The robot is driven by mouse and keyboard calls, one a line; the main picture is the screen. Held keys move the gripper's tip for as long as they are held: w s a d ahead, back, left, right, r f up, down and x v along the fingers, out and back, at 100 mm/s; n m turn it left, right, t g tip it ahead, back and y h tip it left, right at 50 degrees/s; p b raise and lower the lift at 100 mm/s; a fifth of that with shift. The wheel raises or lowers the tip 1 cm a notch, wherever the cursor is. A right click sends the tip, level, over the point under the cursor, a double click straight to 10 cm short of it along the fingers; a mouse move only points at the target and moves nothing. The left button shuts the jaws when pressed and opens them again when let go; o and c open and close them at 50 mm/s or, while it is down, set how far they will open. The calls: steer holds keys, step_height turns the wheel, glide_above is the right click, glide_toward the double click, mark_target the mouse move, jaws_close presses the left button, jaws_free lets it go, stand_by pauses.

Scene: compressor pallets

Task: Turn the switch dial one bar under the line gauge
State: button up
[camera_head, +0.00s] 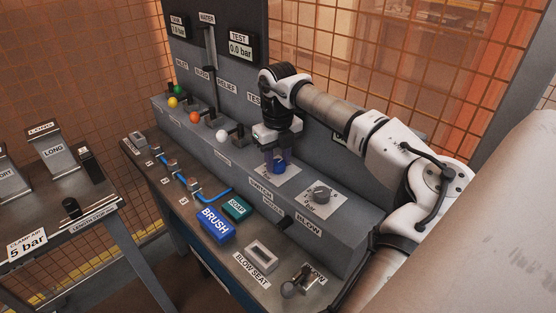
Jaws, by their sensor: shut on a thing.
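A blue switch dial (278,167) sits on a pale plate (266,177) on the grey bench step, above a label that seems to read SWITCH. My gripper (278,164) points down over this dial and is shut on it. The fingers partly cover the dial, so its pointer and setting cannot be read. No gauge clearly marked LINE shows. The TEST gauge (240,47) reads 0.0 bar, and the gauge at upper left (179,29) seems to read 7.0 bar.
A grey knob (320,192) stands right of the dial. Coloured valve knobs, including a white one (222,135), line the step to the left. A blue BRUSH block (215,224) and a teal block (237,208) lie in front. A side table (75,228) stands left.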

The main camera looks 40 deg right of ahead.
steer(key=n, duration=0.3)
steer(key=shift+n+b, duration=0.3)
steer(key=shift+b, duration=0.05)
steer(key=n, duration=0.3)
steer(key=shift+n, duration=0.3)
steer(key=n, duration=0.3)
steer(key=shift+n, duration=0.4)
steer(key=n, duration=0.3)
steer(key=shift+n, duration=0.3)
steer(key=n, duration=0.3)
steer(key=shift+n, duration=0.3)
steer(key=n, duration=0.3)
steer(key=shift+n, duration=0.3)
steer(key=n, duration=0.3)
steer(key=shift+n, duration=2.2)
